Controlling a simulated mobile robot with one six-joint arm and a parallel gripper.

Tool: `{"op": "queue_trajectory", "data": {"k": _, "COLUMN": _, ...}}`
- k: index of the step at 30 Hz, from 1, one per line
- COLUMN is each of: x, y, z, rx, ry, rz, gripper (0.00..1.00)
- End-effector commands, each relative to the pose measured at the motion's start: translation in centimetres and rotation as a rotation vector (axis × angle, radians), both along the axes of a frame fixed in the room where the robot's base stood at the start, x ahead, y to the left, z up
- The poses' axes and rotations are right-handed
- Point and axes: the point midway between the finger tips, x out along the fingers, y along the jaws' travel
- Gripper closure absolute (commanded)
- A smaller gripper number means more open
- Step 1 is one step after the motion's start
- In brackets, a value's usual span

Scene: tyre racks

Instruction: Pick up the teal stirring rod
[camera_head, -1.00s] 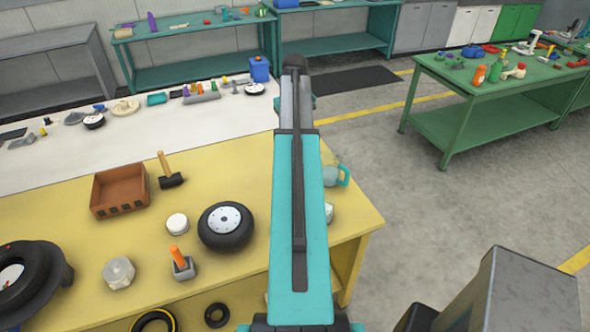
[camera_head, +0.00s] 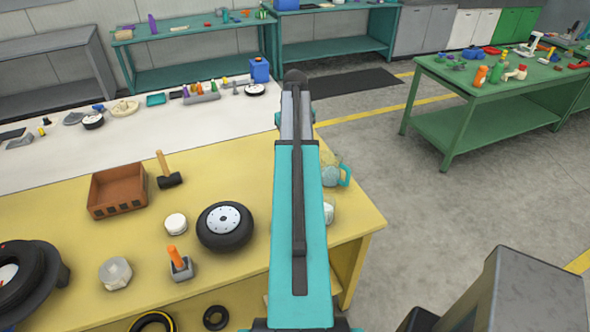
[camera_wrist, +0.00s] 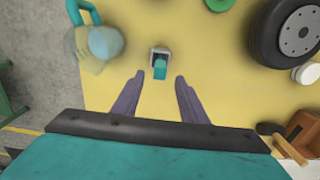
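The teal stirring rod (camera_wrist: 160,70) shows in the wrist view as a short teal piece in a small grey holder (camera_wrist: 160,52) on the yellow table. It is seen nearly end-on, so I cannot tell its length. My gripper (camera_wrist: 160,79) is open, with its two purple-grey fingers apart. The rod appears between and just ahead of the fingertips, and the fingers do not visibly touch it. In the head view my arm hides the rod and gripper.
A mug with a teal handle (camera_wrist: 103,42) stands left of the rod. A tyre (camera_head: 225,227), white puck (camera_head: 176,224), brown crate (camera_head: 118,190), hammer (camera_head: 168,172) and orange-handled tool in a grey holder (camera_head: 179,263) share the yellow table (camera_head: 75,240). Bare table surrounds the rod's holder.

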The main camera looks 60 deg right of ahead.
Motion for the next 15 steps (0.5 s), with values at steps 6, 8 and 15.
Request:
{"op": "queue_trajectory", "data": {"k": 6, "x": -0.1, "y": 0.1, "z": -1.8, "rx": 0.001, "ry": 0.001, "rz": -0.001, "gripper": 0.61}}
{"op": "queue_trajectory", "data": {"k": 8, "x": -0.2, "y": 0.1, "z": -2.4, "rx": 0.001, "ry": 0.001, "rz": -0.001, "gripper": 0.61}}
{"op": "queue_trajectory", "data": {"k": 15, "x": -0.2, "y": 0.1, "z": -4.6, "rx": 0.0, "ry": 0.0, "rz": -0.001, "gripper": 0.61}}
